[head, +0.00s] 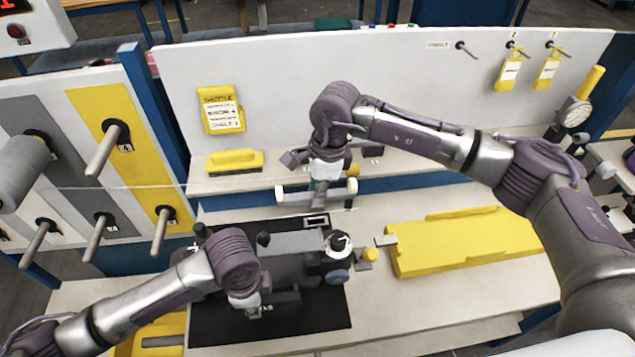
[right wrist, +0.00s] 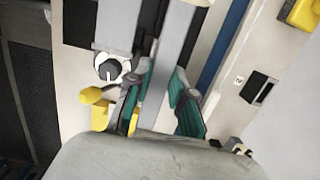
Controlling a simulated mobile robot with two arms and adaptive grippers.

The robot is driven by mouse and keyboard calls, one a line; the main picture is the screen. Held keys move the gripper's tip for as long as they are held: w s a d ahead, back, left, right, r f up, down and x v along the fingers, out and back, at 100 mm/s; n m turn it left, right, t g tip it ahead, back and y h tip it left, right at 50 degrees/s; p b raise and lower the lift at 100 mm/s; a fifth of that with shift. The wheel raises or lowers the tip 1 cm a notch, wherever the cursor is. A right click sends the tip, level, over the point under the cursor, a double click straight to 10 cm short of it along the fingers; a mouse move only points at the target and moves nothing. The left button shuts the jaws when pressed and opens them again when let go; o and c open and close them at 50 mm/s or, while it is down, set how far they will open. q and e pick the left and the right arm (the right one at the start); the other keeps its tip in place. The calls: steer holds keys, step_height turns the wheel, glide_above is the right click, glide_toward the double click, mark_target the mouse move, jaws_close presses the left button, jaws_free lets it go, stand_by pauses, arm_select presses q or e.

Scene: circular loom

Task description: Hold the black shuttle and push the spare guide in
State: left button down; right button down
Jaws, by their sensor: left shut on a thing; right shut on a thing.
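The black shuttle (head: 285,243) lies on a black mat (head: 215,318) at the front middle of the bench, with a dark grey body and knobs along it. My left gripper (head: 258,306) is shut on its near side; the exact grip is partly hidden by the wrist. My right gripper (head: 320,188) is shut on a grey bar with pale round ends, which looks like the spare guide (head: 295,196). It holds the bar above the bench, behind the shuttle. In the right wrist view, the teal fingers (right wrist: 160,104) are on either side of the grey bar (right wrist: 172,62).
A yellow block-like fixture (head: 465,245) lies right of the mat. A yellow-handled brush (head: 234,161) rests on the rear ledge. Pegs (head: 103,150) stick out from the left panel. Yellow tags (head: 509,72) hang on the back panel. Bare bench shows at front right.

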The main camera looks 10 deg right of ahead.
mark_target(318, 211)
steer(key=shift+f, duration=1.25)
steer(key=shift+f, duration=0.2)
steer(key=shift+f, duration=0.75)
steer(key=shift+f, duration=0.3)
steer(key=shift+f, duration=1.2)
steer(key=c, duration=0.9)
jaws_free()
steer(key=shift+f, duration=0.1)
steer(key=shift+c, duration=0.2)
steer(key=r, duration=0.4)
steer(key=d+r, duration=0.1)
steer(key=r, duration=0.3)
steer(key=d+r, duration=0.1)
steer(key=r, duration=0.3)
steer(key=shift+a, duration=0.1)
